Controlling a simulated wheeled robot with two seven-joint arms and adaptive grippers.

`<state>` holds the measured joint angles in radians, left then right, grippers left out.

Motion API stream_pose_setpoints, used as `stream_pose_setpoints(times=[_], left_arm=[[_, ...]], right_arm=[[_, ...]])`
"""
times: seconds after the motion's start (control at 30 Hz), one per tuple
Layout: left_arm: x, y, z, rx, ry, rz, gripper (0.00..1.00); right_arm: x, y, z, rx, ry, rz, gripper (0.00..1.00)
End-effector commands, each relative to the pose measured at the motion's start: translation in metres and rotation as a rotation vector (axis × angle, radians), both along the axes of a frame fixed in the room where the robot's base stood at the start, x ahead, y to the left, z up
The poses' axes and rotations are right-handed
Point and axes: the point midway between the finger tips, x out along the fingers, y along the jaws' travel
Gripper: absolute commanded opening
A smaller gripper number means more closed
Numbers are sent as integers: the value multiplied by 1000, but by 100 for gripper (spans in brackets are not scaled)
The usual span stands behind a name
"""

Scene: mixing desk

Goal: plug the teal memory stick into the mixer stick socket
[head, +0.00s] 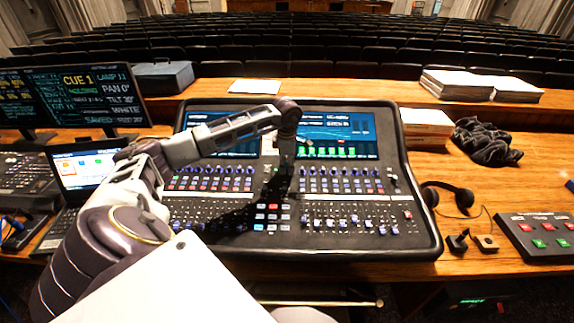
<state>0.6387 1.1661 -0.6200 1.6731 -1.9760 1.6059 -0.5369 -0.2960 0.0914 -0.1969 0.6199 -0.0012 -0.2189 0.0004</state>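The mixer (420,225) is a wide dark console in the middle of the desk, with two screens at its back and rows of knobs and faders. My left arm reaches over it from the left. My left gripper (279,182) is small and dark, and points down over the middle of the console between the two knob banks. Its fingers blend with the dark panel and its shadow, so I cannot tell whether they are open or shut. I cannot make out the teal memory stick or the stick socket; the arm hides part of the panel. My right gripper is not in view.
A laptop (85,168) and a monitor (100,97) stand at the left. Headphones (462,195), a small dark item beside a wooden block (487,243) and a button box (540,238) lie at the right. Dark cloth (486,142) and paper stacks (457,84) lie behind.

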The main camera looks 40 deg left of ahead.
Motion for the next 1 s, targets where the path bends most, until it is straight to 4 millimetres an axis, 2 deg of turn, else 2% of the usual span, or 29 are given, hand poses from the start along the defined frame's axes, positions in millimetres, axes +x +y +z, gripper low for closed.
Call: stream_pose_setpoints(times=[0.47,0.67,1.0], left_arm=[[0,0,6,0,0,0,32],[-1,-2,26,0,-3,0,32],[-5,-5,75,0,-4,0,32]], right_arm=[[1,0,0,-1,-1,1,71],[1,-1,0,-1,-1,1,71],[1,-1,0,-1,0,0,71]])
